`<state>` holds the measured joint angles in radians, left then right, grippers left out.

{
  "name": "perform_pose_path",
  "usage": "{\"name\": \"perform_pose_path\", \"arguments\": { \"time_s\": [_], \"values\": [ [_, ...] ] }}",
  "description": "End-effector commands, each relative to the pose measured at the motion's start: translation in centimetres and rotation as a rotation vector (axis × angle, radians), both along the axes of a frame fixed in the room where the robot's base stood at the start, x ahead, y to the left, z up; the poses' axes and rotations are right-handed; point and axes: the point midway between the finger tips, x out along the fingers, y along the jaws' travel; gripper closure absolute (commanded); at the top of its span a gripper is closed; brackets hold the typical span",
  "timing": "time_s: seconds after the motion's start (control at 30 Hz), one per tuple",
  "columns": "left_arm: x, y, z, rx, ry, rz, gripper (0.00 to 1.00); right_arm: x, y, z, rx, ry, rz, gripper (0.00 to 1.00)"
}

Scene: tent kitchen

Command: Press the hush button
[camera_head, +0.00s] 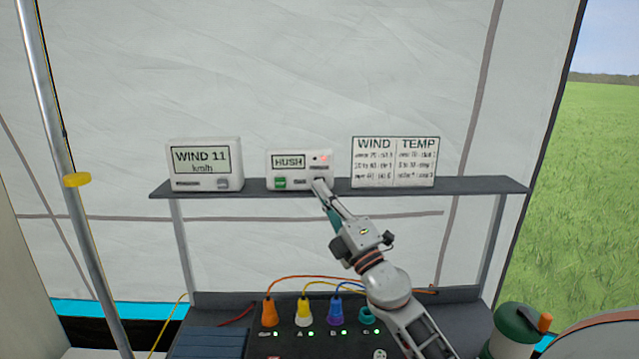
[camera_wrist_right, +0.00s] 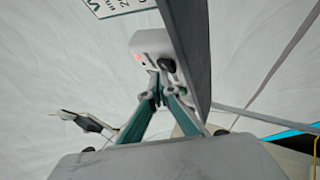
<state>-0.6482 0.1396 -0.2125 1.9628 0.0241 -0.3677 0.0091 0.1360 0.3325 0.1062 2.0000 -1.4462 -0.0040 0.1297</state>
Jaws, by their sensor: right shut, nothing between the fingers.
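The white hush box (camera_head: 288,161) stands on the shelf, with a "HUSH" display, a green button (camera_head: 280,183) at its lower left and a lit red light (camera_head: 323,157) at its upper right. My right gripper (camera_head: 319,184) is shut and empty, its tips at the lower right of the box front. They cover part of the front there, and I cannot tell whether they touch it. In the right wrist view the closed tips (camera_wrist_right: 157,76) lie in front of the box (camera_wrist_right: 153,41). My left gripper is not in view.
A "WIND 11 km/h" display (camera_head: 205,164) stands left of the box, and a "WIND TEMP" card (camera_head: 394,162) stands close on the right. The dark shelf (camera_head: 480,185) runs beneath them. Below are coloured plugs with cables (camera_head: 269,313). A tent pole (camera_head: 63,140) rises at left.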

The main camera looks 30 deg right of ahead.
Motion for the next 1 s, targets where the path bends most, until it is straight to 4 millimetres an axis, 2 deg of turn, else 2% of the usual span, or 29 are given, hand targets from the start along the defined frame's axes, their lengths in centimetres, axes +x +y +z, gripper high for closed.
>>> {"name": "perform_pose_path", "arguments": {
  "time_s": [0.53,1.0],
  "values": [
    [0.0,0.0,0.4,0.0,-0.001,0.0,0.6,-0.9,0.6,0.0,0.0,0.0,0.001,1.0],
    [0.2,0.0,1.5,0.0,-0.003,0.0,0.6,-4.4,2.7,0.1,0.001,0.0,0.002,1.0]
  ]
}}
